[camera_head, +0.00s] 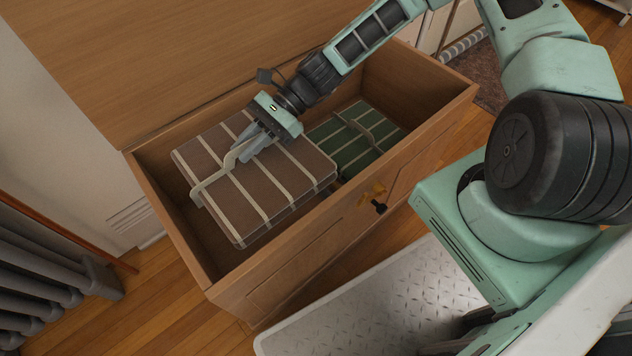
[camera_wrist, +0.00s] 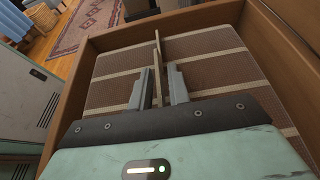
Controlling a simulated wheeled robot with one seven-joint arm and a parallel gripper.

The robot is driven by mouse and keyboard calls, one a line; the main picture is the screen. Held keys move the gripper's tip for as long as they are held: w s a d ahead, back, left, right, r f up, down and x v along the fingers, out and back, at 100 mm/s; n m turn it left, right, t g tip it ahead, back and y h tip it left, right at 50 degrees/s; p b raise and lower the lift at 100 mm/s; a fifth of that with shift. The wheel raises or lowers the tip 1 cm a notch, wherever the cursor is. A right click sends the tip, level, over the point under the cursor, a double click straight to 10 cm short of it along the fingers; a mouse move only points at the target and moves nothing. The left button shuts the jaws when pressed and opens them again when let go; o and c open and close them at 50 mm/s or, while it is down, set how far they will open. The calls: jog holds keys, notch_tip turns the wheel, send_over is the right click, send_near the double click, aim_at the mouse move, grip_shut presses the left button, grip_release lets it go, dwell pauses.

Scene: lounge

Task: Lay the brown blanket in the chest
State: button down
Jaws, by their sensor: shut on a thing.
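The brown blanket (camera_head: 262,185) is a folded bundle with pale stripes and a pale strap around it. It is inside the open wooden chest (camera_head: 229,283), in the left part, tilted a little. Whether it touches the chest floor I cannot tell. My gripper (camera_head: 247,147) is above the blanket, shut on its strap. In the wrist view the fingers (camera_wrist: 163,88) pinch the upright strap, with the brown blanket (camera_wrist: 205,72) beneath them and the chest wall (camera_wrist: 262,40) around it.
A green folded blanket (camera_head: 356,138) with pale stripes lies in the right part of the chest. The chest's lid (camera_head: 190,45) stands open at the back. A radiator (camera_head: 50,275) stands at the left.

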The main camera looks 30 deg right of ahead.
aim_at(254, 169)
notch_tip(254, 169, down, 8)
jog(key=b, duration=0.5)
jog(key=shift+b, duration=0.4)
jog(key=f+b, duration=0.3)
jog(key=f, duration=0.1)
jog(key=f+b, duration=0.3)
jog(key=f, duration=0.2)
jog(key=f+b, duration=0.2)
jog(key=f, duration=0.3)
jog(key=shift+w+a+b, duration=0.1)
jog(key=shift+w+b, duration=0.3)
jog(key=w+b, duration=0.3)
jog(key=shift+w+a+f, duration=0.15)
jog(key=shift+a+f, duration=0.15)
jog(key=shift+a, duration=0.05)
jog(key=shift+f+b, duration=0.2)
jog(key=shift+b, duration=0.25)
jog(key=c, duration=1.3)
grip_release()
